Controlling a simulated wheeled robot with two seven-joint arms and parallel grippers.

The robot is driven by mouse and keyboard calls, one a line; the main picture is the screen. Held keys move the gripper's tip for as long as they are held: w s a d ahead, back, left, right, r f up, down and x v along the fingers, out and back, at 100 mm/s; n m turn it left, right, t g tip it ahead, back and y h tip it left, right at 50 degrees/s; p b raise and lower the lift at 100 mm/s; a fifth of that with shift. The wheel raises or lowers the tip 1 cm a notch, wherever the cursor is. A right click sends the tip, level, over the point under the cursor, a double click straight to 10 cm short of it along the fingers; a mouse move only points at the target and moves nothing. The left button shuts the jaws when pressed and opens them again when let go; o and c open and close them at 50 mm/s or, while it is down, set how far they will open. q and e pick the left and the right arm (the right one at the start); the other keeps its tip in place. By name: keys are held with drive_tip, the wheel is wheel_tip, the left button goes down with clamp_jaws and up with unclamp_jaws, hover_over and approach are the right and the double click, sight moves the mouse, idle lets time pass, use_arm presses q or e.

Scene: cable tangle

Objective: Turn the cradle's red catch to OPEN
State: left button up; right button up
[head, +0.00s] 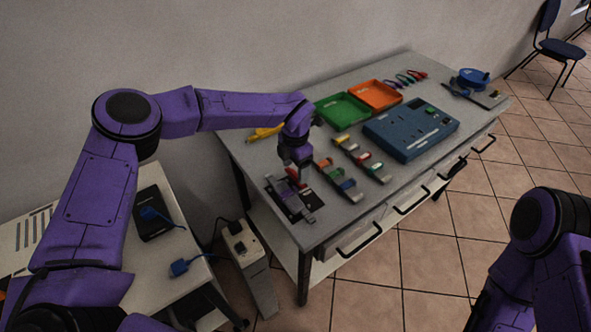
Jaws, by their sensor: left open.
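The cradle (305,211) is a dark plate with grey parts near the front left corner of the grey workbench. A small red piece, which looks like the catch (293,174), shows right at my left gripper (299,178). My left gripper is open and points down over the cradle, with its fingers close to the red piece. I cannot tell whether they touch it, and the fingers partly hide it. The catch's setting and any OPEN label are too small to read. Of my right arm only purple links show at the lower right; its gripper is out of view.
On the workbench (240,146) stand a green tray (342,110), an orange tray (376,96), a blue panel box (411,130) and strips with coloured blocks (338,180) just right of the cradle. A blue reel (473,77) is at the far right. A side table (175,215) stands left.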

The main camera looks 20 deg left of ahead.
sight(296, 174)
use_arm(q)
wheel_tip(296, 174, up, 9)
drive_tip(key=b, duration=0.1)
drive_tip(key=shift+b, duration=0.35)
drive_tip(key=shift+r, duration=0.15)
